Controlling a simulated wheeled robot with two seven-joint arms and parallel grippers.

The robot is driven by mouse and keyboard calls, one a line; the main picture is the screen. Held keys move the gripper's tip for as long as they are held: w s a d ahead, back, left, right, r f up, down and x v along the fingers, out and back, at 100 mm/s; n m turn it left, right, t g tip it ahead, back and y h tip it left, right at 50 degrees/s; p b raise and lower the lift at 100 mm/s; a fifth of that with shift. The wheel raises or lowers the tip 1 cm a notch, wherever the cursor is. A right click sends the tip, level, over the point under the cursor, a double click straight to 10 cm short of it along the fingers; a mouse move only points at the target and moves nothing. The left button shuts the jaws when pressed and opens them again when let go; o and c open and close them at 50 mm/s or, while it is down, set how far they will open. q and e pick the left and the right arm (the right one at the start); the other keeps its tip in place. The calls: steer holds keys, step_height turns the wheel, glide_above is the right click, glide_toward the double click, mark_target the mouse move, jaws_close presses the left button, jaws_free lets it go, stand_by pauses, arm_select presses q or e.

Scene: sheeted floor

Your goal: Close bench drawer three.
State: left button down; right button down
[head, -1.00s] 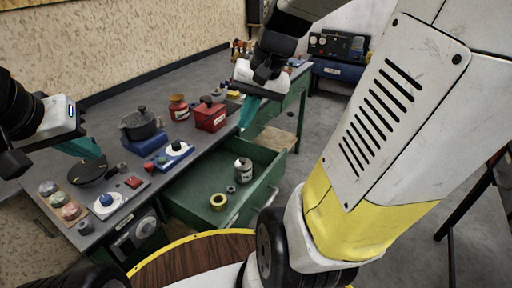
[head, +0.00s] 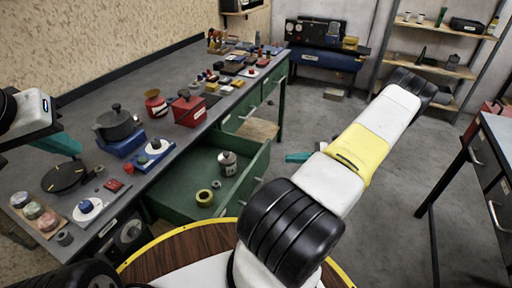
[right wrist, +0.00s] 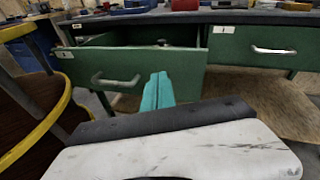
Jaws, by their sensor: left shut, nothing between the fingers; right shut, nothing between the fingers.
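The green bench drawer (head: 188,200) stands pulled out from the bench, open at the top. My right gripper (head: 298,157) is shut and empty, just outside the drawer front. Its teal fingers (right wrist: 158,92) appear right of the handle; contact cannot be told. My left gripper (head: 68,145) is shut and empty over the bench's left part.
The bench top (head: 180,155) carries a pot (head: 117,124), a red box (head: 188,108) and several tools. Another closed drawer (right wrist: 265,45) is to the right in the wrist view. A round wood-topped surface with yellow rim (head: 190,243) is in front. Open floor lies right of the drawer.

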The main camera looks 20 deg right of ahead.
steer(key=s+d+f+m+t+h, duration=0.1)
steer(key=s+d+f+m+t, duration=0.25)
steer(key=f, duration=0.25)
steer(key=m+t, duration=0.2)
glide_toward(265, 161)
steer(key=shift+n+g, duration=0.25)
steer(key=x, duration=0.7)
steer(key=shift+d+r, duration=0.1)
steer(key=x, duration=2.5)
steer(key=shift+w+f, duration=0.25)
steer(key=shift+f, duration=0.05)
steer(key=shift+w+r, duration=0.1)
steer(key=shift+w, duration=0.1)
steer(key=shift+a, duration=0.2)
steer(key=shift+d, duration=0.1)
